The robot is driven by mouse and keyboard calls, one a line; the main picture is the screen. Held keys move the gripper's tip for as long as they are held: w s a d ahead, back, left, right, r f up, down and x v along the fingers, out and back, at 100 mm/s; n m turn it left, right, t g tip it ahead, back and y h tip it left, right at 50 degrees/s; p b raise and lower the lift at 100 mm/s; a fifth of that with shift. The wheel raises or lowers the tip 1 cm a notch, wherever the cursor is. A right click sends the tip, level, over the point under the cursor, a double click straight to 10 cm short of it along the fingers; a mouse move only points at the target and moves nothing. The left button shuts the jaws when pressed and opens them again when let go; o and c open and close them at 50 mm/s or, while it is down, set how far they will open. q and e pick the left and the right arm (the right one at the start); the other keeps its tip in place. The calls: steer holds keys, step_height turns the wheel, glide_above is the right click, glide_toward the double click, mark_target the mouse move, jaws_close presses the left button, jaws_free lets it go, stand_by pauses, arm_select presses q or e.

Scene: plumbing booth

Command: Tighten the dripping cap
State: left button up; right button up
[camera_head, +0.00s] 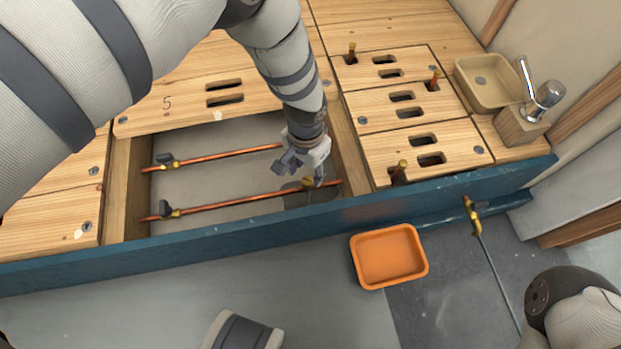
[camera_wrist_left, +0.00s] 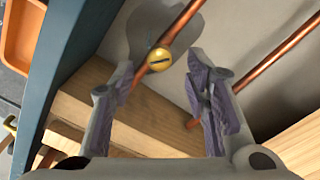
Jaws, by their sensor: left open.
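The brass cap (camera_wrist_left: 159,60) shows in the left wrist view as a round yellow fitting with a dark slot, on a copper pipe (camera_wrist_left: 178,26). A darker, wet-looking patch lies on the floor of the pit around it. In the head view the cap (camera_head: 307,182) is small and partly covered by my left gripper (camera_head: 306,170), at the right end of the nearer pipe (camera_head: 235,201). In the left wrist view my left gripper (camera_wrist_left: 160,78) is open and empty, its fingertips on either side of the cap's line. I cannot tell the depth gap. My right gripper is out of view.
A second copper pipe (camera_head: 220,155) runs behind, and both pipes have valves at the left. Wooden joists and a blue front beam (camera_head: 270,225) edge the open pit. An orange tray (camera_head: 388,257) lies in front. A basin (camera_head: 488,82) stands at the right.

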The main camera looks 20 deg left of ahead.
mark_target(307, 180)
arm_select(q)
step_height(307, 180, down, 4)
steer(key=shift+r+b, duration=0.1)
steer(key=shift+b, duration=0.5)
jaws_close()
steer(key=m, duration=1)
steer(key=shift+m, duration=0.4)
